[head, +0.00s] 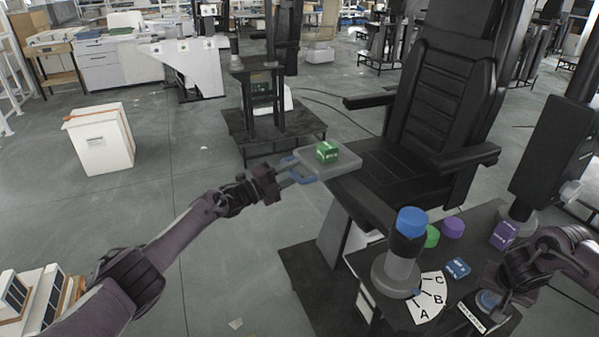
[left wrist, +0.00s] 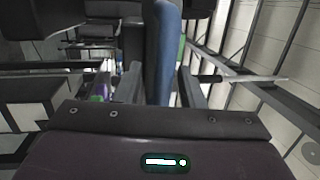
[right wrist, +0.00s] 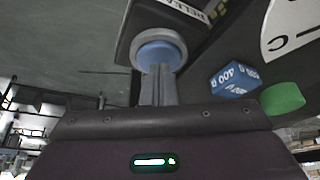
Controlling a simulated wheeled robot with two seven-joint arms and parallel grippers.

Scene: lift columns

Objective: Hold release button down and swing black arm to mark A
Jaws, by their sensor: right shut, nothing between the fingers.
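The black arm (head: 370,203) runs from a post with a blue cap (head: 412,222) to a grey plate (head: 340,167) with a blue handle (head: 289,165). My left gripper (head: 293,177) is at this handle. In the left wrist view the handle (left wrist: 163,50) lies between its fingers; whether they clamp it is unclear. The white dial (head: 432,300) carries A, B and C; a small blue pointer sits at its inner edge. The blue release button (right wrist: 158,52) is in a grey ring at the fingertips of my shut, empty right gripper (right wrist: 158,72). Whether it is pressed is unclear.
A green cube (head: 327,152) rests on the plate. Green (head: 432,237) and purple (head: 453,228) round pieces, a blue block (head: 458,268) and a purple block (head: 504,235) are on the black table. A black chair (head: 445,110) stands behind the arm. Open floor lies left.

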